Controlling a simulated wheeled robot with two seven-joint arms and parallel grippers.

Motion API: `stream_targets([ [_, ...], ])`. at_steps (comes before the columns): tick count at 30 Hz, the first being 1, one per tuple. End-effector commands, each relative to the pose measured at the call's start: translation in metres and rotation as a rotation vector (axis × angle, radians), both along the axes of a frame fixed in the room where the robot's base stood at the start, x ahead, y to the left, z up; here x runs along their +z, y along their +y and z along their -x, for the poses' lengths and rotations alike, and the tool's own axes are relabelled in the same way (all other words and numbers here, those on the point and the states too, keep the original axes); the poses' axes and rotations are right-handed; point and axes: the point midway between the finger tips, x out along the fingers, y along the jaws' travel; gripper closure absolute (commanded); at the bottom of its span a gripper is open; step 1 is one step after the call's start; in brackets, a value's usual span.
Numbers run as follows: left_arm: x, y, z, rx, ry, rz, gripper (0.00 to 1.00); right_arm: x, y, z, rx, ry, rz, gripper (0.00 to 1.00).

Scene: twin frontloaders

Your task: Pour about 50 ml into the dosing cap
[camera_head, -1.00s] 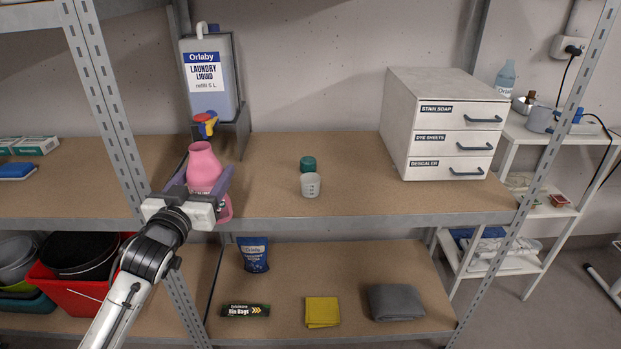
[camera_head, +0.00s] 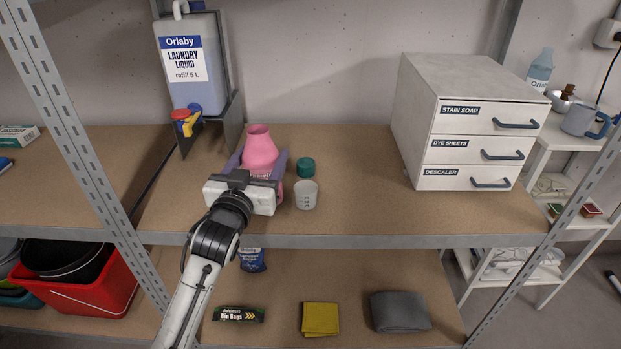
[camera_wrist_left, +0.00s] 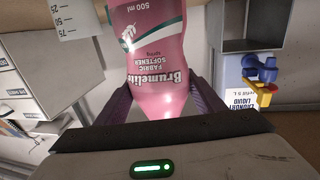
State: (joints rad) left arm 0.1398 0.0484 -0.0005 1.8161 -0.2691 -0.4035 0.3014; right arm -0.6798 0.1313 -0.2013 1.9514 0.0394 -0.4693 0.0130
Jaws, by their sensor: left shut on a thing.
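My left gripper (camera_head: 252,172) is shut on the pink fabric softener bottle (camera_head: 260,148), its two fingers on either side of it. The bottle is upright with an open-looking mouth, at the shelf's middle left. In the left wrist view the bottle (camera_wrist_left: 152,60) fills the middle between the fingers (camera_wrist_left: 160,105). The white dosing cap (camera_head: 306,196), a small graduated cup, stands on the shelf just right of the bottle; its marks (camera_wrist_left: 65,18) show at the wrist view's upper left. A green cap (camera_head: 305,167) sits behind it. My right gripper is not in view.
A laundry liquid tank (camera_head: 190,70) with a red and blue tap stands at the back left. A white drawer unit (camera_head: 465,125) stands at the right. The shelf (camera_head: 350,195) between cup and drawers is clear. A metal post (camera_head: 75,160) rises at left.

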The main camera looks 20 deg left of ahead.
Motion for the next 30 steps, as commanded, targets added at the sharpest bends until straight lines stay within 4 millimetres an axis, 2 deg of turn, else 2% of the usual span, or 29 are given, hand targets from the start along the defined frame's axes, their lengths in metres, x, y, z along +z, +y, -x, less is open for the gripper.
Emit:
stream_targets([
  [14, 0.005, 0.000, 0.000, -0.001, 0.004, -0.029, 0.72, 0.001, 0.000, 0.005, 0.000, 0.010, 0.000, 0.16],
  [30, 0.008, -0.003, -0.001, -0.001, 0.096, -0.307, 0.72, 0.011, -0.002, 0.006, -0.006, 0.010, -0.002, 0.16],
])
